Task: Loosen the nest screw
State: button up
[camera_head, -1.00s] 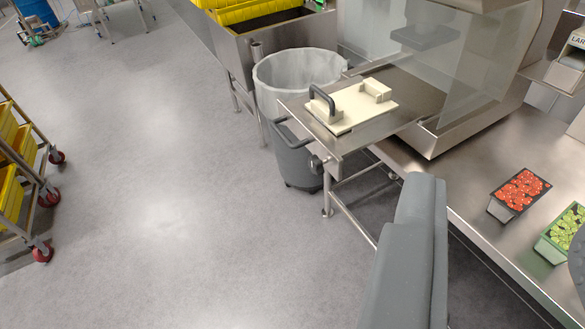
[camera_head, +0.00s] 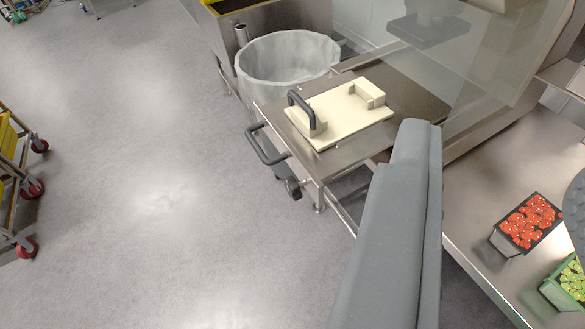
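A cream plate (camera_head: 345,115) with a raised block at each end lies on a steel side table (camera_head: 320,168). A black loop handle (camera_head: 300,104) stands at its left end. A dark round knob (camera_head: 293,188) sits under the table's front-left edge, beside a black bar handle (camera_head: 266,150). I cannot tell for certain which part is the nest screw. A long grey padded part of my gripper (camera_head: 392,235) reaches up from the bottom, in front of the table's right side and apart from the knob. Its fingertips cannot be made out, nor whether it holds anything.
A lined grey bin (camera_head: 285,62) stands behind the table. A steel machine with a clear guard (camera_head: 485,60) is at the right. A red-filled tray (camera_head: 527,222) and a green tray (camera_head: 570,288) lie on the steel surface. A wheeled rack (camera_head: 18,185) is left; the floor between is clear.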

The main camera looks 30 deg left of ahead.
jog(key=shift+w+d, duration=0.15)
jog(key=o, duration=0.5)
jog(key=shift+w+r, duration=0.1)
jog(key=w+a+f+m+t+y+p, duration=0.2)
jog(key=w+a+m+t+y+p, duration=0.2)
jog(key=w+a+m, duration=1.45)
jog(key=w+a+f+m+h+p, duration=0.1)
jog(key=w+a+f+m+h, duration=0.35)
jog(key=a+f+m, duration=0.55)
jog(key=m+g+h+p, duration=0.3)
jog(key=m+g+h, duration=0.2)
jog(key=m+h, duration=0.65)
send_near(288, 189)
jog(key=shift+y, duration=0.3)
jog(key=b+x, duration=0.2)
jog(key=x, duration=0.7)
jog(key=shift+w+d+r+b, duration=0.1)
jog(key=shift+d+b, duration=0.1)
jog(key=shift+b, duration=0.15)
